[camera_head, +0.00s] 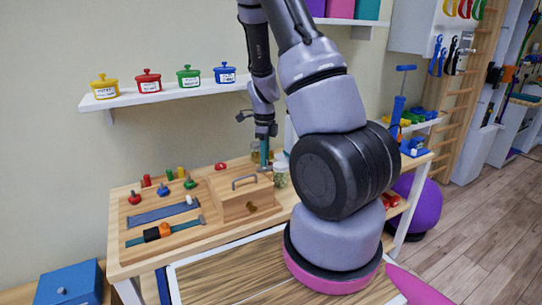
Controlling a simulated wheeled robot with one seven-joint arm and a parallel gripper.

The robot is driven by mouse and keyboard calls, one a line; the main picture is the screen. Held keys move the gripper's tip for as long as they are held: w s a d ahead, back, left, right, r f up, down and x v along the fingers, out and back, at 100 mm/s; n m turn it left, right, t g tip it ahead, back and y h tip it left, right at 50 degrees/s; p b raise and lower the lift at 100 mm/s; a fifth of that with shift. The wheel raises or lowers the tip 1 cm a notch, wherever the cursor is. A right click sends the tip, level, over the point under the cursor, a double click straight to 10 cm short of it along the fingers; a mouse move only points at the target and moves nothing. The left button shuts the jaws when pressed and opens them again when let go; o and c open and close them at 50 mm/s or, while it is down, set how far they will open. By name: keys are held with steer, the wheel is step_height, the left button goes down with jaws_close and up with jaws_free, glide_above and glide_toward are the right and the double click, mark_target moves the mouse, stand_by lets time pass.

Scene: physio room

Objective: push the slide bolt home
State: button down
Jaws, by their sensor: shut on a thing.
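A wooden activity board (215,215) lies on the table at the centre left. On it is a long blue-grey bar (155,215) with a small pale piece near its right end. In front is a teal strip (187,227) with an orange and black block across it. I cannot tell for sure which of these is the slide bolt. My gripper (264,136) points down over the back of the table, behind the wooden box. It is shut on an upright teal piece (264,153), whose lower end is partly hidden. The grip itself is small and dark in the view.
A wooden box (234,199) with a grey handle and brass knob stands on the board's right part. Small coloured pegs (163,190) stand at its back left. A glass jar (281,175) is close to my gripper. A shelf (170,94) with several pots is above.

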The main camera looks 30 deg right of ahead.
steer(key=shift+a, duration=0.2)
steer(key=c, duration=0.7)
jaws_free()
steer(key=shift+a, duration=0.1)
steer(key=shift+c, duration=0.2)
step_height(320, 180, up, 11)
steer(key=shift+f, duration=0.1)
